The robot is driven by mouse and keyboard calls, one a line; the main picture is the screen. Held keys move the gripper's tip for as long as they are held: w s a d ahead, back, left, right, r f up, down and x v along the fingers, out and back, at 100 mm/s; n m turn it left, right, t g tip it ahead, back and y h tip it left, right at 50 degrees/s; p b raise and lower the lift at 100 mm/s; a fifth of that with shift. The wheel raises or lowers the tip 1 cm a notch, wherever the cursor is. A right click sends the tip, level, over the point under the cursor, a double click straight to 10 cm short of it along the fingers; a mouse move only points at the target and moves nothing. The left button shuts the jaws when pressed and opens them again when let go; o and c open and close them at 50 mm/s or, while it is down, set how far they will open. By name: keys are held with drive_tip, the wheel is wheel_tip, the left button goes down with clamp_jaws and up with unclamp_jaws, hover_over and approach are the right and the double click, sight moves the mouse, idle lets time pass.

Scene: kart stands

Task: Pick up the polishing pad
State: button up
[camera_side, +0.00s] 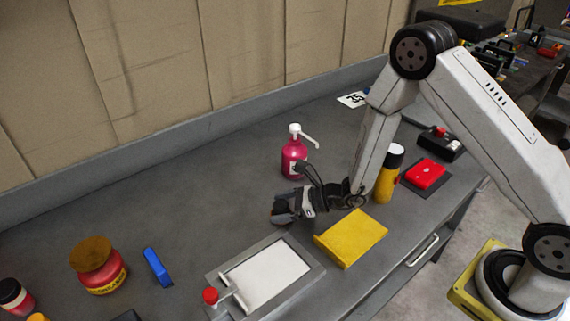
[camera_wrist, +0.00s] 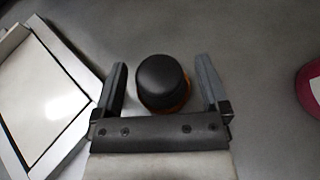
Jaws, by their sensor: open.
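A round black-topped piece with an orange rim below, which looks like the polishing pad (camera_wrist: 162,80), lies between the two fingers in the wrist view. My gripper (camera_wrist: 160,64) is open around it, with a gap on each side. In the side view my gripper (camera_side: 291,207) is low over the bench, left of the yellow block. The pad is mostly hidden there, with only a bit of dark and orange showing at the fingertips.
A framed white plate (camera_side: 265,273) lies just in front of my gripper. A pink pump bottle (camera_side: 294,155) stands behind it. A yellow block (camera_side: 351,238), a yellow bottle (camera_side: 387,178) and a red box (camera_side: 425,174) are right. A blue block (camera_side: 157,267) and red jar (camera_side: 100,275) are left.

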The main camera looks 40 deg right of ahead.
drive_tip(key=shift+x, duration=1.05)
clamp_jaws()
drive_tip(key=shift+r, duration=0.1)
drive_tip(key=shift+r, duration=4.95)
